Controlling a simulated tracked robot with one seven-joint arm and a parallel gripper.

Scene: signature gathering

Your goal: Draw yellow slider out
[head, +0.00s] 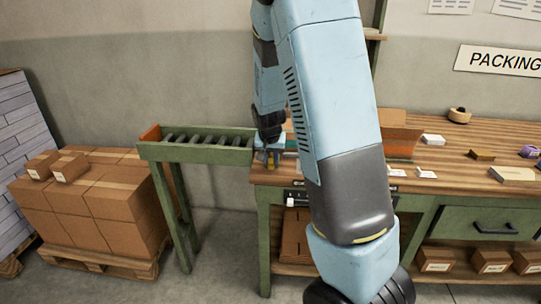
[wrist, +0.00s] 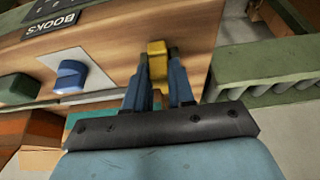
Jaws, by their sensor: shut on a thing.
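The yellow slider (wrist: 157,48) shows in the wrist view as a small yellow block between the fingers of my gripper (wrist: 158,70). The fingers are shut on it, one on each side. It stands by the edge of the wooden bench top. In the head view my gripper (head: 273,157) is at the left end of the bench, beside the roller conveyor; my arm hides much of that area, and the slider is too small there to make out well.
In the wrist view a blue knob (wrist: 70,75) on a pale plate, a green knob (wrist: 17,88) and a BOOKS label (wrist: 52,23) lie left of the gripper. A green roller conveyor (head: 198,152) adjoins the bench (head: 455,155).

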